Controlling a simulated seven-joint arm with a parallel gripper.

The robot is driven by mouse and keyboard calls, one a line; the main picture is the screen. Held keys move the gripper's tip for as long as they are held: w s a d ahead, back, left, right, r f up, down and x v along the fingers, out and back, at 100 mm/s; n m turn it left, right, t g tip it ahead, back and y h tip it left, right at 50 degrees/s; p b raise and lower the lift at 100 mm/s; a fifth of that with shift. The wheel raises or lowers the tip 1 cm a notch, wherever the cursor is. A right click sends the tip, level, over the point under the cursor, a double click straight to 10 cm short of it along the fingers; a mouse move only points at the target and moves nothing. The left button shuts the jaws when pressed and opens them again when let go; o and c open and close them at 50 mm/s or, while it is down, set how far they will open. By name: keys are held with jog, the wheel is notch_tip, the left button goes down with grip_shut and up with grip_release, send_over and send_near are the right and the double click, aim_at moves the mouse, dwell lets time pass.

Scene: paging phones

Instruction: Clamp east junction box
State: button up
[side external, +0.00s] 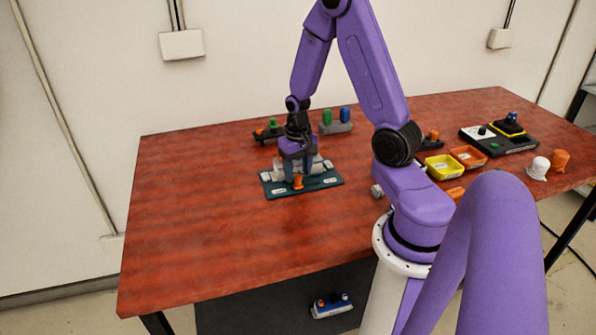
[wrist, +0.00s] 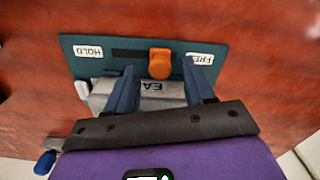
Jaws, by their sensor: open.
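The east junction box is a grey block (wrist: 150,90) with a white label partly reading "EA", on a dark teal plate (wrist: 75,65). The plate also shows in the side view (side external: 285,194). An orange knob (wrist: 160,63) stands on the plate's dark slot, nearer the "FREE" label (wrist: 200,58) than the "HOLD" label (wrist: 88,50). It also shows in the side view (side external: 298,182). My gripper (wrist: 159,68) is open and points down over the plate. Its fingers appear on either side of the knob, apart from it. My fingers hide part of the box.
Behind the plate stand a dark device (side external: 268,134) and a grey stand with green and blue pieces (side external: 336,127). A yellow bin (side external: 443,167) and an orange bin (side external: 468,156) are to the right, before a black-and-white device (side external: 500,140). The table's left side is clear.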

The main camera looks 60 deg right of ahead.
jog(key=shift+f, duration=0.3)
grip_shut()
jog(key=shift+s+d, duration=1.75)
jog(key=shift+c, duration=0.6)
grip_release()
jog(key=shift+d, duration=0.1)
jog(key=shift+o, duration=0.6)
notch_tip(320, 180, up, 18)
jog(key=shift+f, duration=0.25)
